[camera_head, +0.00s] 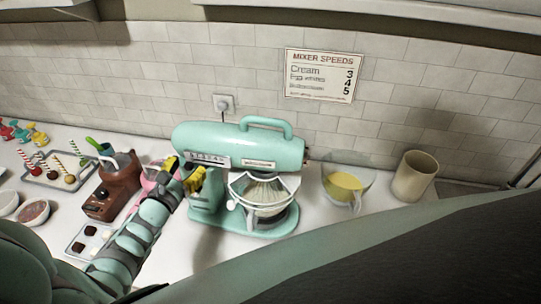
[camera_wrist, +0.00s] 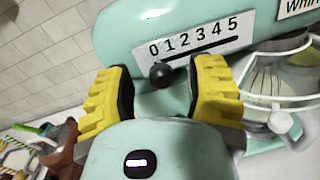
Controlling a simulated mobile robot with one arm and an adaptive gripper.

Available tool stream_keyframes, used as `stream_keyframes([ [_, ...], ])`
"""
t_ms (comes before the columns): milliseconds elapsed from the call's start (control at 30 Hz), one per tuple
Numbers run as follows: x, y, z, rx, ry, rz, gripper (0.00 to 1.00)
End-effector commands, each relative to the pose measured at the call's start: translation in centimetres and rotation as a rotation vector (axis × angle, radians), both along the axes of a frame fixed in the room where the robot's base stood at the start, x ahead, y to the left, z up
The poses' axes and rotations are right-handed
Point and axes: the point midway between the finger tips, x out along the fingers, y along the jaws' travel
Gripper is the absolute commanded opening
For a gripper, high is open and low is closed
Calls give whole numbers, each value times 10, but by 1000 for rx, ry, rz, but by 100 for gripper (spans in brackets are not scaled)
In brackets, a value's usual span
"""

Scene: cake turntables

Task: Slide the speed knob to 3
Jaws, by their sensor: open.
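The mint-green stand mixer (camera_head: 272,150) stands on the counter in the head view. In the wrist view its head carries a white speed plate (camera_wrist: 195,38) numbered 0 to 5 with a dark slot under the numbers. The round black speed knob (camera_wrist: 161,75) sits at the left end of the slot, below the 0. My gripper (camera_wrist: 162,88) has yellow fingers, one on each side of the knob, with gaps visible; it is open. In the head view my gripper (camera_head: 183,175) is at the mixer's left end and hides the knob.
A wire bowl guard with a white handle (camera_wrist: 281,121) is right of my gripper. A brown appliance (camera_head: 115,180) and a sweets tray (camera_head: 52,181) stand left. A yellow-filled jug (camera_head: 345,187) and beige canister (camera_head: 414,177) stand right. A wall sign (camera_head: 321,75) lists speeds.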

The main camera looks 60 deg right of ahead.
Motion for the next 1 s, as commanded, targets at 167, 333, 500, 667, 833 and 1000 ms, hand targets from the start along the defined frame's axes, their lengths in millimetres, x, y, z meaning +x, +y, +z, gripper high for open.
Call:
stream_keyframes([
  [167, 0, -8, 1, -3, 1, -6, 54],
  [333, -1, -9, 0, 0, 2, -7, 54],
  [500, 0, -9, 0, 0, 1, -6, 58],
  [667, 0, -9, 0, 0, 1, -5, 42],
  [833, 0, -8, 0, 0, 1, -5, 24],
  [1000, 1, -8, 0, 0, 1, -4, 7],
])
